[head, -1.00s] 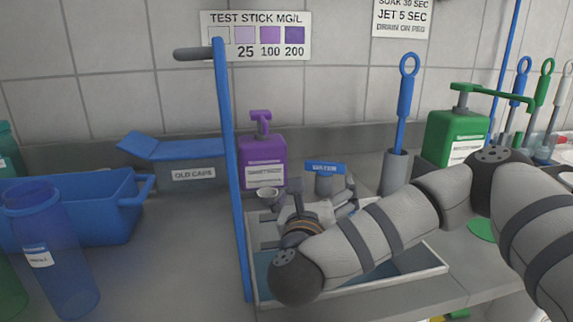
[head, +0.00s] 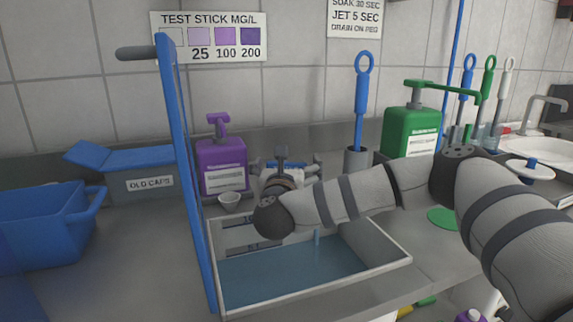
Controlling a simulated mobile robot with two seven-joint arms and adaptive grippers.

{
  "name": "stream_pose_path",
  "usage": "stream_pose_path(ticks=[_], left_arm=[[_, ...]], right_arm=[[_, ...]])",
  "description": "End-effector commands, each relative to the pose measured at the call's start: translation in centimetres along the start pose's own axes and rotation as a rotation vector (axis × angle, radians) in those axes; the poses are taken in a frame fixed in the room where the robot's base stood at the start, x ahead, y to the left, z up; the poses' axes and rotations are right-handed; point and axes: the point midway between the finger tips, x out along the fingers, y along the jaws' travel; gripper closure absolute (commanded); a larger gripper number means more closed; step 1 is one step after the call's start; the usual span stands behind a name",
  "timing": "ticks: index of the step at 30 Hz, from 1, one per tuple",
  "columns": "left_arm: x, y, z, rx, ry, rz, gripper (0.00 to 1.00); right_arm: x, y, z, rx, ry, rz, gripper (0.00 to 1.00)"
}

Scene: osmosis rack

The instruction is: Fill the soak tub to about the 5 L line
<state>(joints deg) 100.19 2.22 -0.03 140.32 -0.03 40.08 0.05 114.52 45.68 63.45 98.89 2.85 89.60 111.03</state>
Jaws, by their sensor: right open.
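The soak tub (head: 405,262) is a pale rectangular basin set at the counter's front, with blue liquid (head: 290,278) covering its floor. Dark markings show on its back inner wall, but I cannot read a level line. My right gripper (head: 290,168) is open above the tub's back edge, pointing away from me and mostly hidden behind my wrist. My left gripper is out of view.
A tall blue upright panel (head: 180,180) stands along the tub's left side. Behind are a purple pump bottle (head: 222,165), a small cup (head: 229,201), a brush holder (head: 356,160) and a green pump bottle (head: 410,133). A blue bin (head: 45,215) stands left.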

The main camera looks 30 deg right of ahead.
Motion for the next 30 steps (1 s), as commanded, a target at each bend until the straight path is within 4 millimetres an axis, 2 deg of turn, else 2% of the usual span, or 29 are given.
stream_pose_path(ticks=[1,2,6,8,14,18,22,30], left_arm=[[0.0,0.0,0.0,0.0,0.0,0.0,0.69],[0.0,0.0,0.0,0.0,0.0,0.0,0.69],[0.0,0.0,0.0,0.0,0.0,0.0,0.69],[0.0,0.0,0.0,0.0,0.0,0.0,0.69],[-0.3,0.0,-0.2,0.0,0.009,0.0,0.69],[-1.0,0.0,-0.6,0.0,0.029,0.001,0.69],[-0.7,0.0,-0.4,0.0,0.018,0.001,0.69],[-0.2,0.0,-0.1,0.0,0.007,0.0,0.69]], right_arm=[[0.0,0.0,0.0,0.0,0.0,0.0,0.0],[0.0,0.0,0.0,0.0,0.0,0.0,0.05],[0.0,0.0,0.0,0.0,0.0,0.0,0.36],[0.0,0.0,0.0,0.0,0.0,0.0,0.49],[0.0,-0.2,0.3,0.002,-0.003,0.033,0.48],[0.1,-0.4,0.4,0.003,-0.003,0.204,0.48],[0.1,-0.2,-0.1,0.002,0.001,0.351,0.48],[0.0,0.0,0.0,0.001,0.0,0.451,0.48]])
